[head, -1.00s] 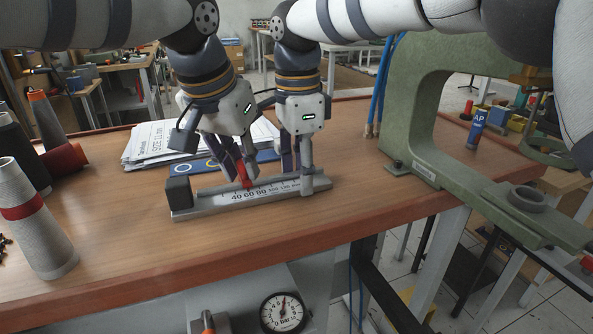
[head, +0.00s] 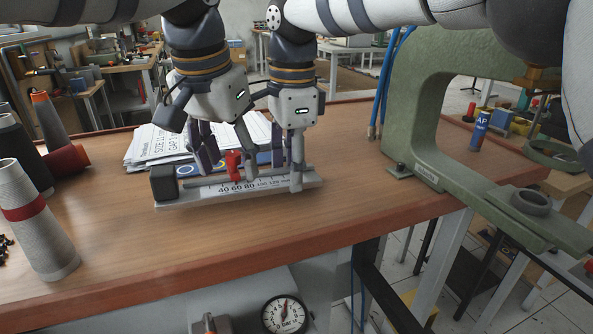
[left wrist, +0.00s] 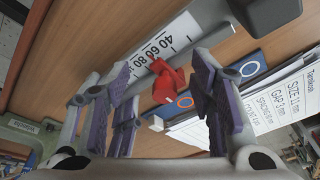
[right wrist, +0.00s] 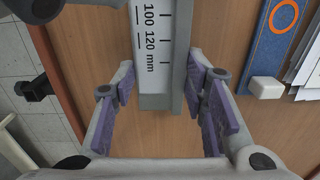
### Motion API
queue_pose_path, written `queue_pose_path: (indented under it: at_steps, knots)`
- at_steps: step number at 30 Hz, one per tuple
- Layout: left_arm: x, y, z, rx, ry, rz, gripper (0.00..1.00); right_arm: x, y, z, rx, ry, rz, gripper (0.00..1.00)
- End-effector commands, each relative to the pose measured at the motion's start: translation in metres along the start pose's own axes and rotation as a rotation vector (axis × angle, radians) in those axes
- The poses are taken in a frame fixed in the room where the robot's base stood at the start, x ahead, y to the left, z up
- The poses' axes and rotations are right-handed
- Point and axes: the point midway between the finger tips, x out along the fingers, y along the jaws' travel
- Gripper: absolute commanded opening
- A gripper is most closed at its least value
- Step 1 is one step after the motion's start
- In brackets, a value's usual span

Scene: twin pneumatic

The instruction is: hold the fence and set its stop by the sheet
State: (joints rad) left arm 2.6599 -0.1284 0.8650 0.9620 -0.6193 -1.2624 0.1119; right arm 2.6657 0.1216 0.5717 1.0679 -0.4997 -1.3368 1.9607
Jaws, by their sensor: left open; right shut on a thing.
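The fence (head: 215,199) is a grey bar with a white millimetre scale and a black end block (head: 163,183), lying on the table. Its red stop (head: 233,165) sits on a rod, near 60 in the head view. My left gripper (head: 226,160) is open, its fingers spread either side of the stop; the left wrist view shows the stop (left wrist: 165,85) between them. My right gripper (head: 289,170) is shut on the fence's right end, which shows in the right wrist view (right wrist: 178,60). The printed sheet (head: 143,147) lies behind, reading SIZE 11 mm, GAP 3 mm.
A blue strip with rings (left wrist: 240,68) lies between fence and sheet. Thread cones (head: 40,235) stand at the table's left. A green press frame (head: 405,150) stands at the right. A pressure gauge (head: 285,314) is below the front edge. The table right of the fence is clear.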

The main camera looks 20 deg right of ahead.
Motion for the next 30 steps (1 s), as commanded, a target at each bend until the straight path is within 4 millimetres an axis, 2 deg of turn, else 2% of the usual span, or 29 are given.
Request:
queue_pose_path:
  at_steps: [1,5,15,24,30]
  knots:
    - [-0.031,0.032,-0.040,0.026,0.170,0.066,0.50,0.018,0.013,0.017,-0.047,0.010,0.050,0.07]
    - [-0.040,0.032,-0.042,0.027,0.170,0.066,0.50,0.018,0.013,0.017,-0.048,0.012,0.051,0.07]
    - [-0.044,0.031,-0.041,0.026,0.162,0.063,0.50,0.018,0.013,0.016,-0.049,0.015,0.052,0.07]
    - [-0.079,0.010,-0.014,0.010,0.032,0.019,0.50,0.018,0.014,0.016,-0.050,0.015,0.052,0.08]
    - [-0.087,0.002,-0.002,0.003,-0.024,0.006,0.50,0.017,0.012,0.014,-0.043,0.015,0.047,0.07]
